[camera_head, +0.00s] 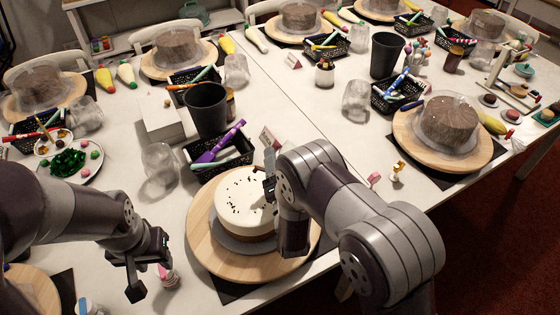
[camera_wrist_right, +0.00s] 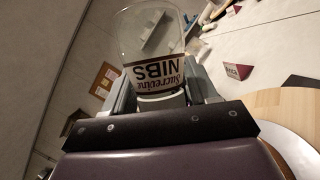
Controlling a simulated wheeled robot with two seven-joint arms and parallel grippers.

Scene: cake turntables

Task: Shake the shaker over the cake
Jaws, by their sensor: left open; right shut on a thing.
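The cake (camera_head: 240,207), white on top with brown sides, sits on a round wooden turntable (camera_head: 204,246) in front of me. Dark bits are scattered on its white top. My right gripper (camera_head: 271,187) is over the cake's right side. In the right wrist view it (camera_wrist_right: 163,92) is shut on the shaker (camera_wrist_right: 150,38), a clear jar with a brown and white label reading "NIBS" upside down in the picture. In the head view my arm mostly hides the shaker. My left gripper (camera_head: 150,274) is open and empty, left of the turntable.
Behind the cake are a black basket of pens (camera_head: 222,158), a black cup (camera_head: 206,108) and a clear jar (camera_head: 160,166). Another covered cake (camera_head: 449,122) stands at the right.

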